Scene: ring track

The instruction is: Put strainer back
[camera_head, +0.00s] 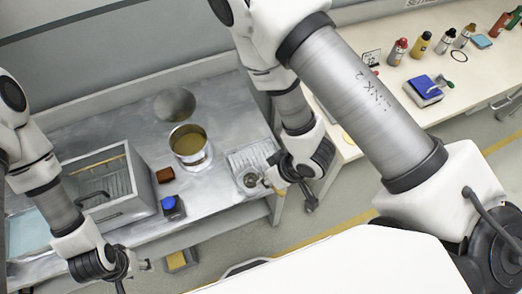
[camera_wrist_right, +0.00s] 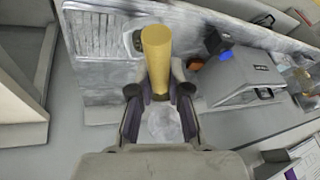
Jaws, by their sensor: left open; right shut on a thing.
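My right gripper (camera_head: 272,180) is beside the right end of the metal bench. In the right wrist view the right gripper (camera_wrist_right: 160,92) is shut on a yellow cylinder (camera_wrist_right: 157,48), which looks like the strainer's handle. A small round metal piece (camera_head: 250,180), possibly the strainer's bowl, shows beside this gripper, over the ribbed tray (camera_head: 242,160). Whether it touches the tray I cannot tell. My left gripper (camera_head: 118,268) is open and empty, low in front of the bench, away from the strainer.
A metal pot with yellowish content (camera_head: 190,146) stands mid-bench, left of the tray. A brown cup (camera_head: 165,175), a blue-topped box (camera_head: 172,207) and a large open metal basin (camera_head: 140,203) are further left. A pale table (camera_head: 405,80) with bottles stands at the right.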

